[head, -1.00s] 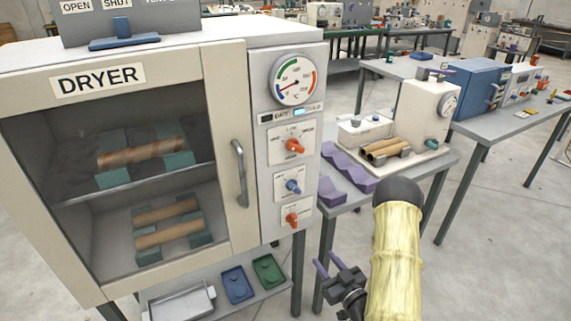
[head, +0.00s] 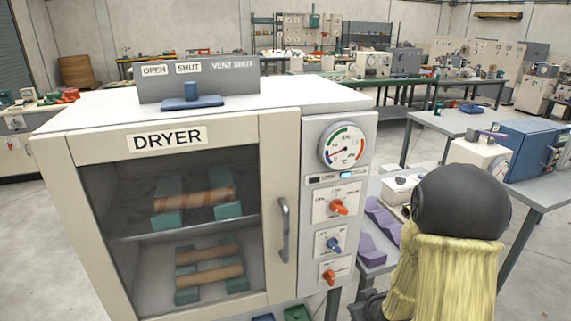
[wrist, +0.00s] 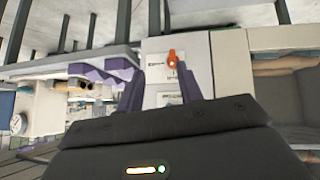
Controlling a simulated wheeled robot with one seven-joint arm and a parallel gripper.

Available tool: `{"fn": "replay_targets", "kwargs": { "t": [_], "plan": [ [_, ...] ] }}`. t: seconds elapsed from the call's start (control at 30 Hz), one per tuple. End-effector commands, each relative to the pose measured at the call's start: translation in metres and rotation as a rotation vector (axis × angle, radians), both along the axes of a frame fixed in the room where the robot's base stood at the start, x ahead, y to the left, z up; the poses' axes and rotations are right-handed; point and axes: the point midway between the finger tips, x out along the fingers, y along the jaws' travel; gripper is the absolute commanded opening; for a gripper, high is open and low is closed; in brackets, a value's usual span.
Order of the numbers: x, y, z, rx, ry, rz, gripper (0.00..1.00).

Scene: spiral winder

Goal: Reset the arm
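My arm, in a pale yellow sleeve with a dark rounded joint, rises at the lower right of the head view. In the head view the dark gripper body is only partly seen at the bottom edge, beside the sleeve; its fingers are out of sight there. In the wrist view my gripper (wrist: 174,88) shows two purple fingers set apart with nothing between them. Beyond them is the dryer's control panel with an orange knob (wrist: 172,60); I see no contact.
The dryer (head: 282,135) stands close on the left, door shut, with brown tubes on teal supports inside. Its handle (head: 284,230) and knobs (head: 338,207) face me. Purple cradles (head: 382,218) and a blue cabinet (head: 530,148) are on benches at right. Open floor lies beyond.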

Motion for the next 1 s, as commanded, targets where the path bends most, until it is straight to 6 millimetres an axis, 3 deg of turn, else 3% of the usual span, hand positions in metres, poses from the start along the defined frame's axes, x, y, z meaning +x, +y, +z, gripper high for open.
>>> {"fn": "replay_targets", "kwargs": {
  "t": [0.03,0.27,0.53,0.7,1.0],
  "plan": [
    [-0.005,0.002,0.016,-0.007,0.031,-0.02,0.36],
    [-0.048,0.011,0.06,0.001,0.219,-0.145,0.36],
    [-0.113,0.036,0.109,0.06,0.439,-0.264,0.36],
    [-0.136,0.045,0.12,0.083,0.511,-0.293,0.36],
    [-0.137,0.045,0.12,0.084,0.518,-0.295,0.36]
  ]
}}
